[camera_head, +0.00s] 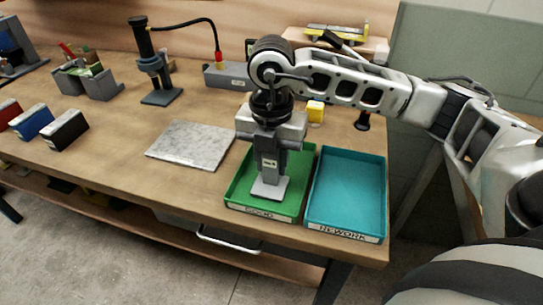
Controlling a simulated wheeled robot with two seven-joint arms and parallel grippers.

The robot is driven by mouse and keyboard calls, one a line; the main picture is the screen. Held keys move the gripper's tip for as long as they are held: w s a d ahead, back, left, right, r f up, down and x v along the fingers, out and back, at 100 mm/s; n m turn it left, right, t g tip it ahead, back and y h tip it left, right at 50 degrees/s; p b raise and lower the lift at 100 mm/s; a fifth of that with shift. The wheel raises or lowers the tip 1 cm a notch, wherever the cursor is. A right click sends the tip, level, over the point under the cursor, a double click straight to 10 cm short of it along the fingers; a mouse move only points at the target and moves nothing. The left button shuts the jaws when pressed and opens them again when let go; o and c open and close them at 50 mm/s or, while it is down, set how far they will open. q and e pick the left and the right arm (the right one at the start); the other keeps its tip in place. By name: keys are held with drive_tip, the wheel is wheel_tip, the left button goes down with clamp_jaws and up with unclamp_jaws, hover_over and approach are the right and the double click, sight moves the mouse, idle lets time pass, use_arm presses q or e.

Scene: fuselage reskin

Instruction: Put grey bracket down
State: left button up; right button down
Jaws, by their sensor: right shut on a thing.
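The grey bracket (270,188) has an upright part with a small pale label and a flat, lighter foot at its lower end. My right gripper (269,150) points down and is shut on the bracket's upper part. The bracket is upright over the green tray (234,208) marked GOOD. I cannot tell whether its foot touches the tray floor. The gripper and bracket hide part of the tray. My left gripper is not in view.
An empty teal tray (345,190) marked REWORK stands right of the green one, near the table's front edge. A grey stone plate (190,144) lies to the left. A stand (158,70), a grey box (228,77) and a yellow block (315,111) are behind.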

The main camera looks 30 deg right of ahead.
drive_tip(key=shift+f, duration=0.2)
drive_tip(key=c, duration=1.1)
unclamp_jaws()
drive_tip(key=shift+r, duration=0.1)
